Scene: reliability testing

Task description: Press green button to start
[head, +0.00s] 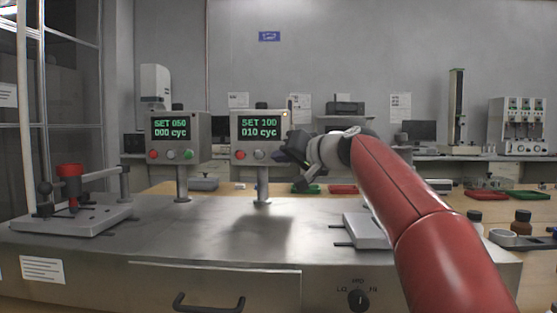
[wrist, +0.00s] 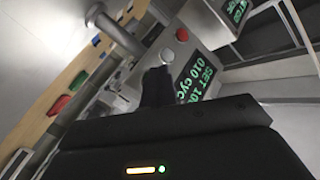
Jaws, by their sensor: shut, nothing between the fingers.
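Two grey control boxes stand on posts on the metal bench. The left box (head: 178,124) reads "SET 050, 000 cyc" and has a red button (head: 154,154), a pale button (head: 171,155) and a green button (head: 188,154). The closed fingertips (wrist: 157,85) cover that spot; contact is unclear.
A fixture with a red clamp (head: 70,180) sits on the bench at left. A grey plate fixture (head: 362,232) lies under my arm. A rotary knob (head: 358,299) and drawer handle (head: 208,304) are on the bench front. The bench between the fixtures is clear.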

